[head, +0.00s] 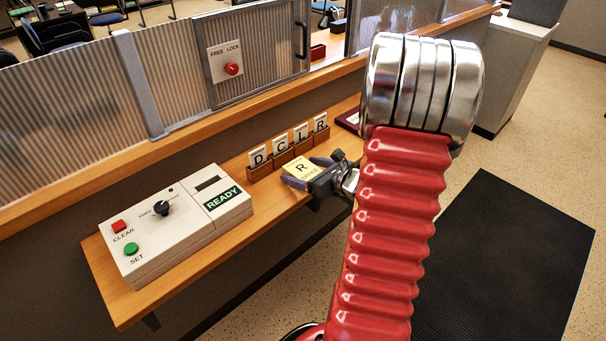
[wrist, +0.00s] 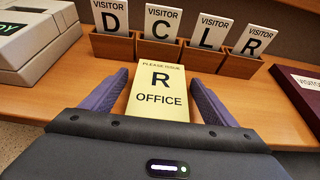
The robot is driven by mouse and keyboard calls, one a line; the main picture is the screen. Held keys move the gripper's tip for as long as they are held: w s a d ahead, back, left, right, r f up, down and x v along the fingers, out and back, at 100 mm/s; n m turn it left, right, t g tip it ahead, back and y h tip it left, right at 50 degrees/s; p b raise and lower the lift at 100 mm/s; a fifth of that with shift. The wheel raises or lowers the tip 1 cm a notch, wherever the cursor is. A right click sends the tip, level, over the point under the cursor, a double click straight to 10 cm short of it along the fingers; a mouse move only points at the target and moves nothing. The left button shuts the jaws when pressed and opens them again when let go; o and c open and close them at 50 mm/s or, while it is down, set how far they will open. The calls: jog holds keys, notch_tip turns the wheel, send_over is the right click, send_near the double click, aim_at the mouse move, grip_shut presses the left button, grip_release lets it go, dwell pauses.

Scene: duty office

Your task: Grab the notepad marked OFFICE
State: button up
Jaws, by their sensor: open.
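The notepad (head: 302,170) is pale yellow and lies on the wooden shelf. In the wrist view the notepad (wrist: 160,93) reads "PLEASE ISSUE", "R" and "OFFICE". My gripper (head: 308,172) is open, with one purple finger on either side of the notepad. In the wrist view my gripper (wrist: 158,92) shows a finger to the left and to the right of the pad. I cannot tell whether either finger touches it. The pad's near end is hidden behind the gripper body.
Wooden holders with VISITOR cards D, C, L and R (wrist: 249,42) stand just behind the notepad. A white control box (head: 175,225) with a READY display is to the left. A dark red item (wrist: 300,95) lies to the right. A ribbed partition (head: 255,75) runs behind the shelf (head: 125,303).

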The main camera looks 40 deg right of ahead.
jog(key=shift+c, duration=0.2)
jog(key=c, duration=1.2)
